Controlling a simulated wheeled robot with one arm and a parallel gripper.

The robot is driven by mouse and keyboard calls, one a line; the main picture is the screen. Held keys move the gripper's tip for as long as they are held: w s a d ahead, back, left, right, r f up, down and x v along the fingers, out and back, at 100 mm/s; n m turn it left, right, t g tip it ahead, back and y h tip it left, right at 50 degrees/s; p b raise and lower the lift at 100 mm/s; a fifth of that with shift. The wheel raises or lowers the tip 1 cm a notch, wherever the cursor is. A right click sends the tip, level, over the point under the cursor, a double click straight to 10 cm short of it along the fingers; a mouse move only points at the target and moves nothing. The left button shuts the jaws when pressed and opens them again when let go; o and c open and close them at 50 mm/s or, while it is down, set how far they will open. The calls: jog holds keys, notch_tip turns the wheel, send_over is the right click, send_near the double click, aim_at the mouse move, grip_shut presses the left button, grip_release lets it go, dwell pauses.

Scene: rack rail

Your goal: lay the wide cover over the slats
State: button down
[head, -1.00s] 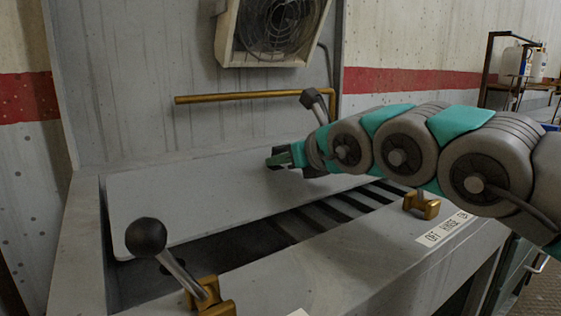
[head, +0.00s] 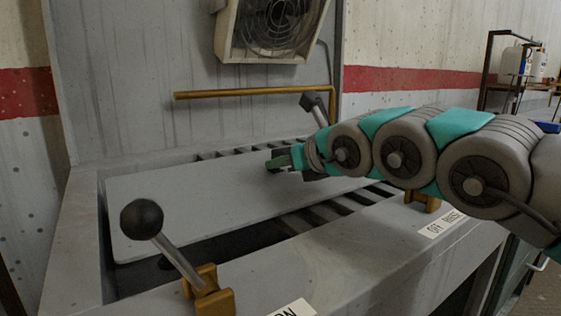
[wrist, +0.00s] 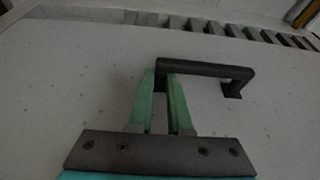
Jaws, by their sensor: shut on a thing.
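The wide cover (head: 190,205) is a flat grey panel lying over the recess in the bench top. It also fills most of the wrist view (wrist: 60,90). My gripper (head: 285,160) is at the cover's right part; in the wrist view its green fingers (wrist: 161,100) are shut on the cover's dark bar handle (wrist: 205,68). Dark slats (head: 325,212) show along the cover's near right edge, and more slats (head: 225,153) show beyond its far edge. A dark gap is open along the cover's near edge. The slats under the cover are hidden.
A lever with a black ball knob (head: 142,219) stands on a brass bracket (head: 208,292) at the front left. A second lever (head: 313,105) rises behind my arm. A brass pipe (head: 250,93) and a fan (head: 272,28) are on the back wall.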

jog(key=shift+f, duration=0.1)
jog(key=c, duration=0.8)
grip_release()
jog(key=shift+o, duration=0.2)
